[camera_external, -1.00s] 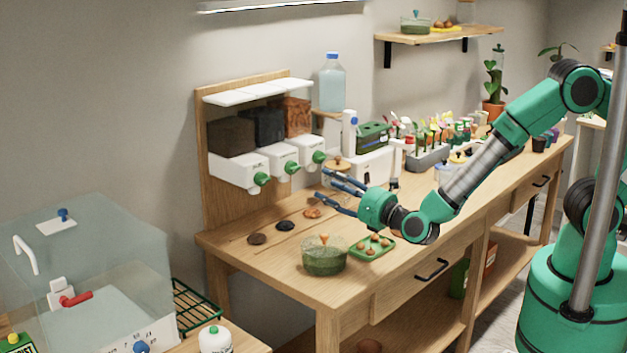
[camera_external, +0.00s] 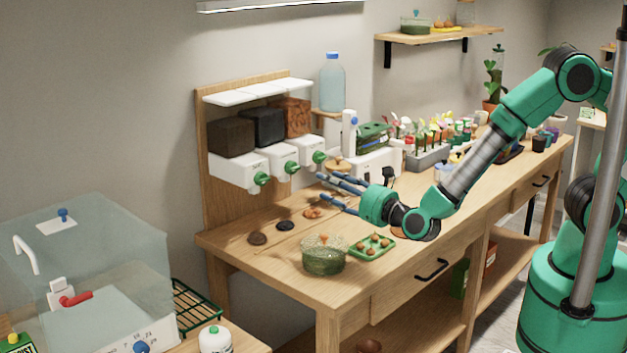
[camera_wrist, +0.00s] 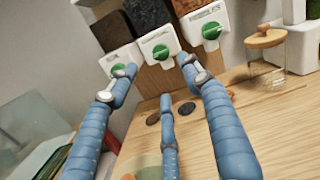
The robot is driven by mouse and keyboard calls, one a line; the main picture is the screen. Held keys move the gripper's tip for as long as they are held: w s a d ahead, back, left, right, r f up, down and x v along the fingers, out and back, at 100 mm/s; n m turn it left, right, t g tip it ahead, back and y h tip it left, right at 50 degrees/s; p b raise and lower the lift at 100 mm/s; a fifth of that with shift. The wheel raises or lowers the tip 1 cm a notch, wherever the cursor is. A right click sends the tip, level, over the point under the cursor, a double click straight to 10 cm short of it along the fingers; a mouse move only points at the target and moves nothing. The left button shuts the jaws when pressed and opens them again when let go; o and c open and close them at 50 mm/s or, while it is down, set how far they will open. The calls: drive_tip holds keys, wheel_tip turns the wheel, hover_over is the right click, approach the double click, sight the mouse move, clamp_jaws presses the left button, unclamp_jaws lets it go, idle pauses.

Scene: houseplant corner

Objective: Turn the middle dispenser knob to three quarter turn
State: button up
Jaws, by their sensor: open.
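The dispenser has three white units with green knobs on a wooden back panel. The middle knob (camera_external: 292,167) faces outward from the middle unit; in the wrist view the middle knob (camera_wrist: 160,52) sits ahead, between two of my blue fingers. The left knob (camera_external: 261,178) and right knob (camera_external: 319,157) are on either side; they also show in the wrist view as left knob (camera_wrist: 118,70) and right knob (camera_wrist: 211,30). My gripper (camera_external: 334,188) is open and empty, its blue fingers spread, to the right of the middle knob in the external view and apart from it.
Small dark, black and orange piles lie on the bench below the dispenser. A green glass bowl (camera_external: 324,256) and a green tray (camera_external: 372,246) of round items stand near the front. A wooden-lidded jar (camera_wrist: 265,42) stands right of the dispenser.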

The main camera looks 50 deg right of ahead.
sight(297, 168)
drive_tip(key=n+p, duration=0.1)
drive_tip(key=n, duration=0.9)
drive_tip(key=s+r+n+p, duration=0.1)
drive_tip(key=n, duration=1)
drive_tip(key=n+g+p, duration=0.1)
drive_tip(key=n+p, duration=0.1)
drive_tip(key=n, duration=0.9)
drive_tip(key=shift+s+a+r, duration=0.15)
drive_tip(key=shift+s+r, duration=0.05)
drive_tip(key=shift+r, duration=0.05)
drive_tip(key=shift+w, duration=0.15)
drive_tip(key=w+b, duration=0.2)
drive_tip(key=w, duration=1.1)
drive_tip(key=shift+w+b, duration=0.3)
